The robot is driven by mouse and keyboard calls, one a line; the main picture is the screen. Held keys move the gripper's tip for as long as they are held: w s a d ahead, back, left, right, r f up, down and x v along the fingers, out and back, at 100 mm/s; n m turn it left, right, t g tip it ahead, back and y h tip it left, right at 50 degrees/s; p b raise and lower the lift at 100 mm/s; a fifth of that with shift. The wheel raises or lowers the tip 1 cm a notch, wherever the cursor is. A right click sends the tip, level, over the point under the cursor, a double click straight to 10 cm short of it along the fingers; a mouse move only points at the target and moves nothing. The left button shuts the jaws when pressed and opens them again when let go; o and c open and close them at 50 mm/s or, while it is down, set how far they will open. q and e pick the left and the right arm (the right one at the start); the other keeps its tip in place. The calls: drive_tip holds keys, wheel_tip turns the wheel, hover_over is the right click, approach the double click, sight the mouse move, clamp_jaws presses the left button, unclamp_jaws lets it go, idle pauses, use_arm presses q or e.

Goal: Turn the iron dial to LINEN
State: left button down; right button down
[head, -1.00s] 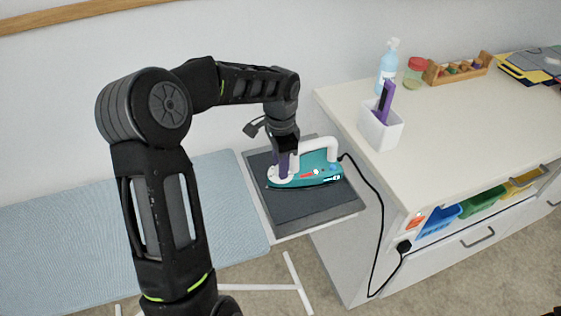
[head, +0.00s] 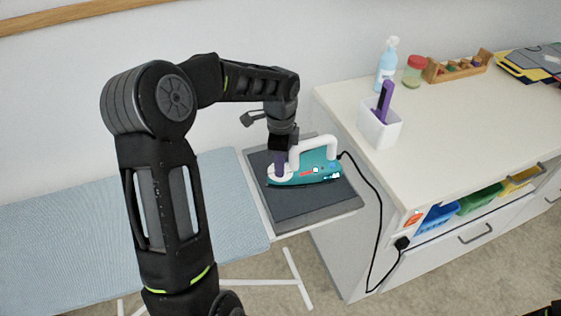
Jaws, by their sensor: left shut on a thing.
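A teal iron (head: 318,168) with a white handle stands on the dark rest pad (head: 310,205) at the end of the blue ironing board (head: 225,200). My left gripper (head: 280,171) points down onto the white round dial area at the iron's left end. Its purple fingers are shut on the dial (head: 272,175), which they largely hide. The dial's markings and setting are too small to read. My right gripper is not in view; only a dark bit shows at the lower right corner.
A white cabinet (head: 440,115) stands on the right, with a pen holder (head: 380,126), spray bottle (head: 387,65), jar (head: 413,72) and wooden rack (head: 457,68) on top. The iron's black cord (head: 382,215) runs down to a socket on the cabinet front.

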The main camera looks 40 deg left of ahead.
use_arm(q)
drive_tip(key=c, duration=1)
unclamp_jaws()
drive_tip(key=shift+c, duration=0.2)
drive_tip(key=shift+r+b, duration=0.4)
drive_tip(key=shift+r, duration=3.5)
